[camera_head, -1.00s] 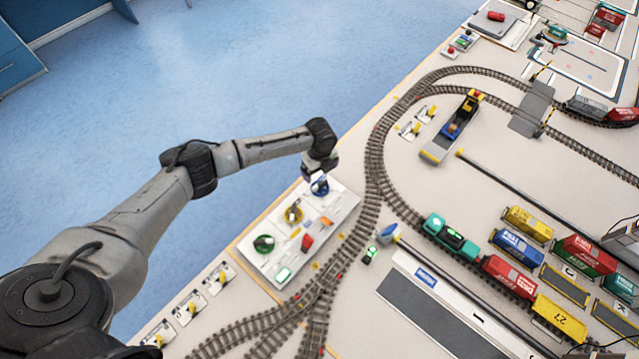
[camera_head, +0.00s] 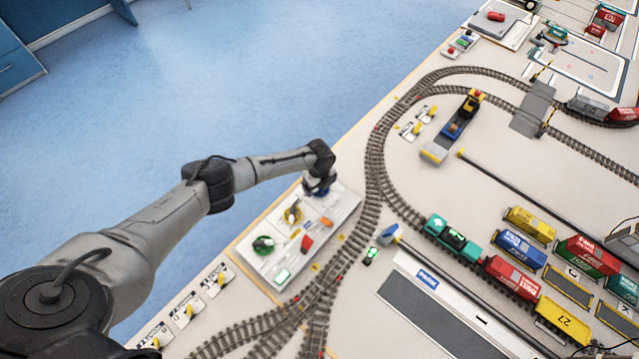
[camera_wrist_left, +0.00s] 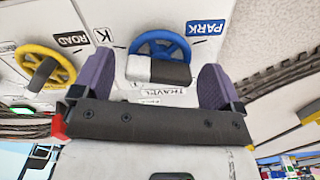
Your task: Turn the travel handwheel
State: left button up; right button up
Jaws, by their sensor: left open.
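The travel handwheel (camera_wrist_left: 160,39) is a blue ring on the white panel, with a "TRAVEL" label below it in the left wrist view. A white and dark handle piece crosses its lower half. My left gripper (camera_wrist_left: 158,66) is open, with one purple finger on each side of the handle. I cannot tell whether either finger touches it. In the head view my left gripper (camera_head: 319,186) is over the blue wheel and hides most of it. My right gripper is not in view.
A yellow handwheel (camera_head: 292,215) and a green one (camera_head: 263,245) sit on the same panel (camera_head: 330,235). In the wrist view a "PARK" label (camera_wrist_left: 205,28) lies right of the blue wheel. Curved track (camera_head: 376,165) and a teal locomotive (camera_head: 450,236) lie right of the panel.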

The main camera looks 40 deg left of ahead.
pick_arm(q)
jog(key=shift+c, duration=0.3)
jog(key=c, duration=0.9)
jog(key=shift+n, duration=0.3)
jog(key=n+p, duration=0.1)
jog(key=n, duration=0.1)
jog(key=shift+n, duration=0.3)
jog(key=n+p, duration=0.1)
jog(key=n, duration=0.3)
jog(key=shift+r+n, duration=0.1)
jog(key=shift+n, duration=0.2)
jog(key=n+p, duration=0.1)
jog(key=n, duration=0.2)
jog(key=shift+n+p, duration=0.55)
jog(key=shift+n, duration=0.95)
